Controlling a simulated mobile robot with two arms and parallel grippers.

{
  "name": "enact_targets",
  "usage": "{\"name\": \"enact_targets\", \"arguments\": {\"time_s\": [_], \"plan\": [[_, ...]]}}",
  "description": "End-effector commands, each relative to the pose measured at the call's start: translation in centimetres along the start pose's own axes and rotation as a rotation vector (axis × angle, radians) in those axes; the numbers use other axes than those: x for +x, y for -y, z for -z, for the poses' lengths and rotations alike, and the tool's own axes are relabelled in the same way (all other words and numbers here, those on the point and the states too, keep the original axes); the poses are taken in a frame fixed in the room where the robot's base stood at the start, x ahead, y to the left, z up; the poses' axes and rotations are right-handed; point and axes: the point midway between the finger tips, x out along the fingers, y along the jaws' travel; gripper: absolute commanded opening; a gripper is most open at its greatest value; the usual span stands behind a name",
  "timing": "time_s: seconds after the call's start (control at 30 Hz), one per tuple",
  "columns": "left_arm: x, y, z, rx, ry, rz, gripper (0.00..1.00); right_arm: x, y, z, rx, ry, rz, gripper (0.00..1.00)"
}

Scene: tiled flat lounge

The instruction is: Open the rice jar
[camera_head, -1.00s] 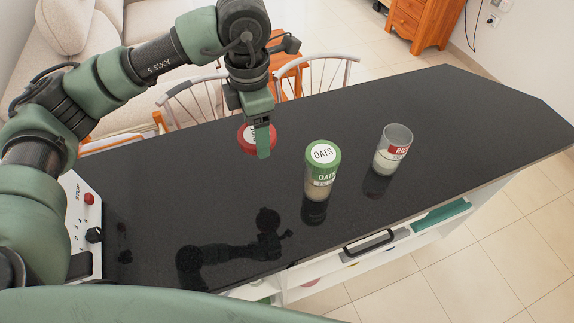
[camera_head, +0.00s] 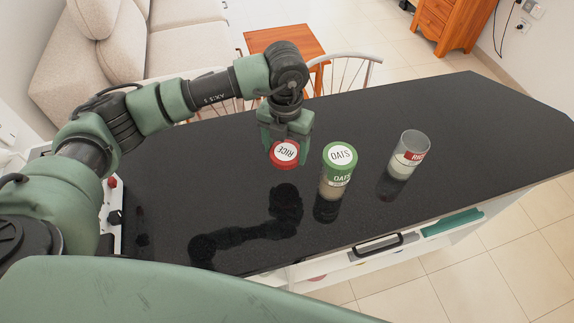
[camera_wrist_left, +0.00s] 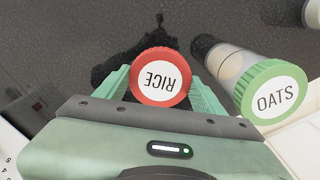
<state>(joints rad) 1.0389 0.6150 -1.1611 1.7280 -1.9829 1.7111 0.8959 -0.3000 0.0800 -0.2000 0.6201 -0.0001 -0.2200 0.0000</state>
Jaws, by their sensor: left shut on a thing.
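The rice jar (camera_head: 406,162) stands upright on the dark counter, right of the oats jar. It is clear, with a red label and pale contents, and its top is bare. The red rice lid (camera_head: 285,153), with a white RICE disc, is in my left gripper (camera_head: 286,140), left of the oats jar. In the left wrist view the lid (camera_wrist_left: 160,76) sits between the two green fingers, which are shut on its sides. Lid and gripper appear to be above the counter, as their reflection lies apart below. My right gripper is not in view.
The oats jar (camera_head: 337,178), with its green lid on, stands between the held lid and the rice jar. The black counter (camera_head: 470,130) is clear to the right. A chair (camera_head: 345,75) and a wooden table stand behind it.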

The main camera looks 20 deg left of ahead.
Motion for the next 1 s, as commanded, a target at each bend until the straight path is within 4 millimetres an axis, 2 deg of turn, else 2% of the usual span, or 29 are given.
{"name": "enact_targets", "arguments": {"time_s": [0.1,0.2,0.37,0.6,1.0], "plan": [[2.6,0.0,0.1,0.0,-0.005,0.0,0.2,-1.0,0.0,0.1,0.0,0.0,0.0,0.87],[4.2,0.0,0.1,0.0,-0.003,0.0,0.2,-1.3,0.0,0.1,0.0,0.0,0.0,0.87],[5.5,0.0,0.0,0.001,-0.001,0.0,0.2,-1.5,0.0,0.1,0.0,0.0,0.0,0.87],[8.8,0.0,0.1,0.001,-0.002,0.0,0.2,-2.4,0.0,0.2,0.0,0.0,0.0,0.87],[9.7,0.0,0.0,0.002,0.001,0.0,0.2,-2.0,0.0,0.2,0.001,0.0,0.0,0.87]]}}
